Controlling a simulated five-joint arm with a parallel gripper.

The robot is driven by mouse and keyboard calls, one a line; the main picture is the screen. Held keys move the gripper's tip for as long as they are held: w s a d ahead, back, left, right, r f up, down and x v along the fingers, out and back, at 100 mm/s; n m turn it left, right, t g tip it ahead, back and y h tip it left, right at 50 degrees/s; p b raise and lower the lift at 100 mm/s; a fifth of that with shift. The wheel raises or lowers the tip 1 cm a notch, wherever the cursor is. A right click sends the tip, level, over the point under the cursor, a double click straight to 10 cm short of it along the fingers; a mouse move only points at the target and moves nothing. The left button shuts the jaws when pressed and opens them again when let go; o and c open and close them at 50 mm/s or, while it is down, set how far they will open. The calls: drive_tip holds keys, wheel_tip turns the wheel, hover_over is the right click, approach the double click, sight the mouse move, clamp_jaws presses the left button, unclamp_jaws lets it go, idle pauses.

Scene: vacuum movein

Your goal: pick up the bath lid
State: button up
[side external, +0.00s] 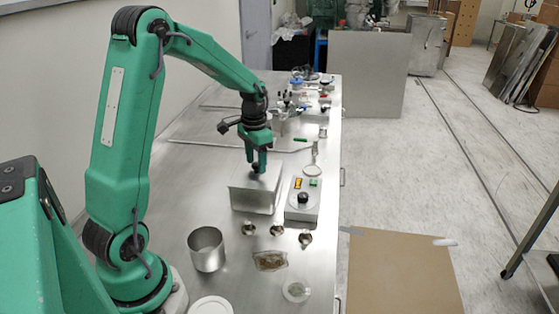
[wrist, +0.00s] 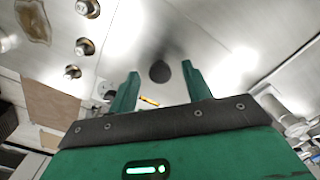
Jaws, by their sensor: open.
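The bath is a silver metal box (side external: 254,201) in the middle of the steel bench. Its flat metal lid (side external: 269,180) lies on top, with a round black knob (side external: 255,169). My gripper (side external: 256,165) points down over the lid, its two green fingers on either side of the knob. In the wrist view, the dark knob (wrist: 160,72) shows between the open fingertips of my gripper (wrist: 160,70), with space on both sides. I cannot tell whether a finger touches it. The fingers partly hide the knob in the side view.
A control box (side external: 304,203) with a black dial stands close to the right of the bath. In front are an open metal beaker (side external: 206,249), several small metal pieces (side external: 277,230) and a brown packet (side external: 270,260). Clutter and a long rod (side external: 205,145) lie behind.

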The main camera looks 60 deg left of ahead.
sight(256, 164)
drive_tip(key=shift+f, duration=0.1)
idle(0.4)
clamp_jaws()
drive_tip(key=shift+r, duration=0.8)
wheel_tip(256, 164, up, 2)
drive_tip(key=shift+r, duration=0.2)
drive_tip(key=s+d+r, duration=0.1)
drive_tip(key=d+r, duration=0.6)
drive_tip(key=d, duration=0.4)
drive_tip(key=shift+d, duration=0.35)
